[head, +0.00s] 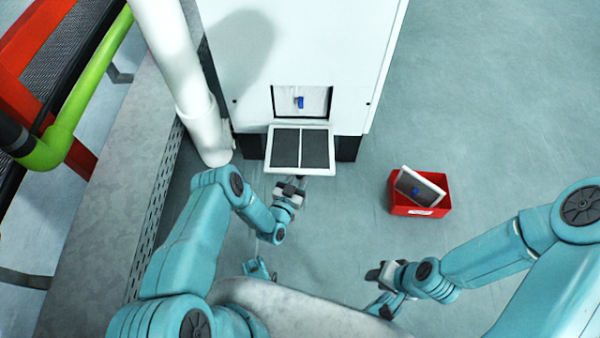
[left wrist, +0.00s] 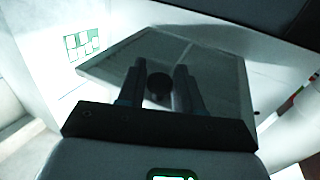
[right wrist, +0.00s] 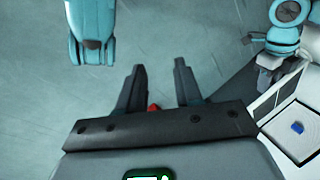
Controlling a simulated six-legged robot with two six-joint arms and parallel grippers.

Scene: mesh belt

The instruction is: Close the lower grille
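The lower grille (head: 316,150) is a white frame with two dark mesh panels. It hangs open, swung down and outward from the foot of the white cabinet (head: 300,45), below a square opening (head: 318,98). My left gripper (head: 291,188) is at the grille's outer edge. In the left wrist view the grille (left wrist: 225,85) fills the middle, with a dark round knob (left wrist: 158,86) between my spread fingers. Contact cannot be told. My right gripper (head: 378,288) is open and empty above the floor; its fingers also stand apart in the right wrist view (right wrist: 157,80).
A blue tab (head: 299,102) shows inside the opening. A red bin (head: 418,211) on the floor to the right holds a white-framed panel (head: 421,186). A white pipe (head: 185,70) and a grey ledge (head: 110,170) stand left.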

